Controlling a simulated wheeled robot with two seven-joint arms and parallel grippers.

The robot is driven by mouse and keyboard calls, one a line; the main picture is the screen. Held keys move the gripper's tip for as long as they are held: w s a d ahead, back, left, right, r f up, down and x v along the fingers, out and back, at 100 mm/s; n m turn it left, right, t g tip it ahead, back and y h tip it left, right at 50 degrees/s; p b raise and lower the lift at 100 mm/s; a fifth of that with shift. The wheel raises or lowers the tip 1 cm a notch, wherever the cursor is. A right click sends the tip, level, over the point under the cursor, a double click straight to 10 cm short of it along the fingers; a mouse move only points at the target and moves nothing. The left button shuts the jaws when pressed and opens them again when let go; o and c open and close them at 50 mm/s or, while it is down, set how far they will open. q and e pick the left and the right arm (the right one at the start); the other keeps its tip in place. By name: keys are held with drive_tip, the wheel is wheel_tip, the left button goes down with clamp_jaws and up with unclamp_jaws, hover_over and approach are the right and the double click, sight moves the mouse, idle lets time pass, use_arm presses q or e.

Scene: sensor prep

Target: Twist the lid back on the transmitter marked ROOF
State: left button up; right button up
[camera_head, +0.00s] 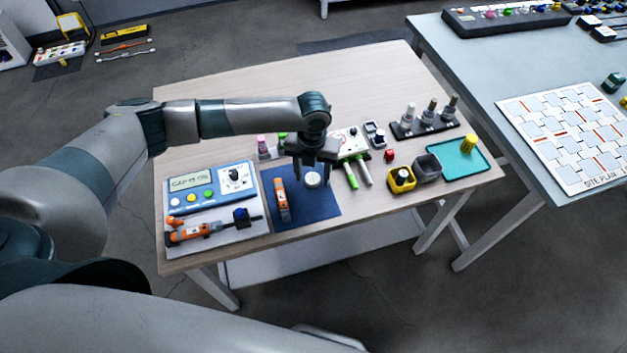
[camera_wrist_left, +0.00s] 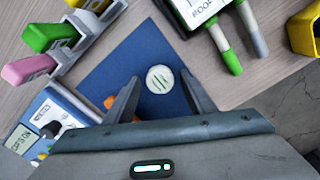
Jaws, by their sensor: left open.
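A round white piece with dark green stripes, which looks like the lid (camera_head: 312,179), lies on the blue mat (camera_head: 322,207); it also shows in the left wrist view (camera_wrist_left: 160,79). My left gripper (camera_head: 312,172) is open above it, with a fingertip on either side of the piece in the left wrist view (camera_wrist_left: 160,76). I cannot tell contact. The white transmitter marked ROOF (camera_head: 348,140) lies just right of the mat, with green and grey prongs toward the front. Its label shows in part at the top of the left wrist view (camera_wrist_left: 197,8).
An orange tool (camera_head: 282,199) lies on the mat. A blue CAP meter (camera_head: 212,187) and a grey tray (camera_head: 245,235) are at left. The table's back is clear.

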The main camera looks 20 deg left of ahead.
sight(313, 178)
idle(0.8)
use_arm(q)
drive_tip(key=c, duration=0.7)
drive_tip(key=shift+c, duration=0.2)
drive_tip(key=shift+r+p, duration=0.1)
drive_tip(key=shift+p, duration=0.25)
drive_tip(key=shift+r+p, duration=2.15)
drive_tip(key=shift+r, duration=0.3)
